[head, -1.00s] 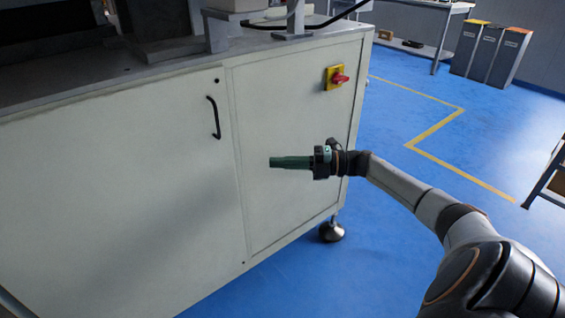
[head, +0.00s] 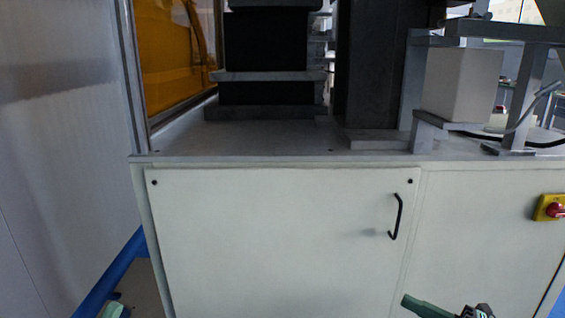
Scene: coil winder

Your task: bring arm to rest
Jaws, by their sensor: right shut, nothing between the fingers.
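My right gripper (head: 410,302) shows at the bottom edge of the head view, right of centre. Its green fingers point left and are shut with nothing between them. It is in front of the pale cabinet of the coil winder (head: 270,240), and I cannot tell how far from it. The rest of my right arm is out of view. At the bottom left corner a small green and pale part, which looks like my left gripper (head: 114,309), is cut off by the edge. Its fingers cannot be made out.
The cabinet door has a black handle (head: 396,216). A red and yellow switch (head: 551,208) is at the right edge. Dark machine blocks (head: 265,55) and a white box (head: 460,85) stand on top. A grey panel (head: 50,170) stands at the left.

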